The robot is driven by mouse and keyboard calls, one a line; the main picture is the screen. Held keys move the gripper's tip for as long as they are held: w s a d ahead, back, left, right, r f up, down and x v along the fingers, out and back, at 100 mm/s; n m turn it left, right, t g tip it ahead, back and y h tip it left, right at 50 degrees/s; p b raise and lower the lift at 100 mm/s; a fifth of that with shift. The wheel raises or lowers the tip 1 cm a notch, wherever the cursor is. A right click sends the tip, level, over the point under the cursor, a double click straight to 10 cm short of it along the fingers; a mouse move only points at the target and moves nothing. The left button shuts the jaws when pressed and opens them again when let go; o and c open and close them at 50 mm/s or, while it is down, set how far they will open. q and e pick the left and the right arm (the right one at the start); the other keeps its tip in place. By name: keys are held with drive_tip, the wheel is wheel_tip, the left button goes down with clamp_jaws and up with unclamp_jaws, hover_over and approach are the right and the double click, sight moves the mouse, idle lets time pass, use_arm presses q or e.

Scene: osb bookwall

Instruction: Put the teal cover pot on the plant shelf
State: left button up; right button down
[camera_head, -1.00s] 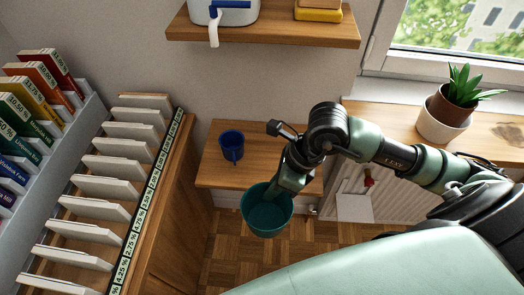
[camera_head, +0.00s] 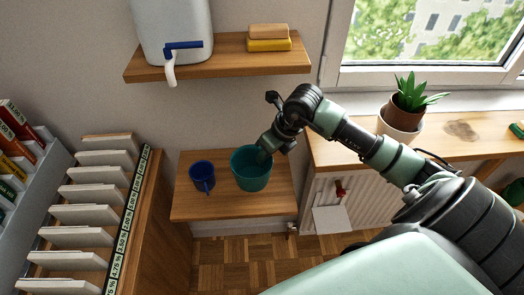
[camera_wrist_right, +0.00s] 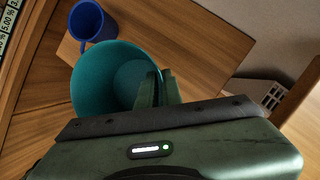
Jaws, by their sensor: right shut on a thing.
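The teal cover pot (camera_head: 250,174) is upright and empty, over the small low wooden shelf (camera_head: 225,208) in the head view. I cannot tell whether its base touches the board. My right gripper (camera_head: 264,154) is shut on the pot's right rim. In the right wrist view the fingers (camera_wrist_right: 156,92) grip the wall of the pot (camera_wrist_right: 98,85), one of them inside. A potted succulent (camera_head: 410,95) in a white cover pot (camera_head: 397,124) stands on the wooden board (camera_head: 335,153) below the window. My left gripper is not in view.
A blue mug (camera_head: 203,177) stands just left of the teal pot.

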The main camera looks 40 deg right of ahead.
drive_tip(key=w+f+b, duration=0.1)
drive_tip(key=f, duration=0.1)
drive_tip(key=w+d+f+b, duration=0.1)
drive_tip(key=f+b, duration=0.1)
drive_tip(key=w+d+f+b, duration=0.1)
drive_tip(key=w+f+b, duration=0.1)
drive_tip(key=f, duration=0.1)
drive_tip(key=shift+w+d, duration=0.1)
drive_tip(key=shift+d, duration=0.15)
drive_tip(key=shift+w+d+f+b, duration=0.1)
drive_tip(key=shift+w+f+b, duration=0.1)
drive_tip(key=shift+b, duration=0.1)
drive_tip(key=shift+r, duration=0.2)
drive_tip(key=shift+d+f, duration=0.1)
drive_tip(key=shift+f, duration=0.05)
drive_tip(key=c, duration=1.6)
unclamp_jaws()
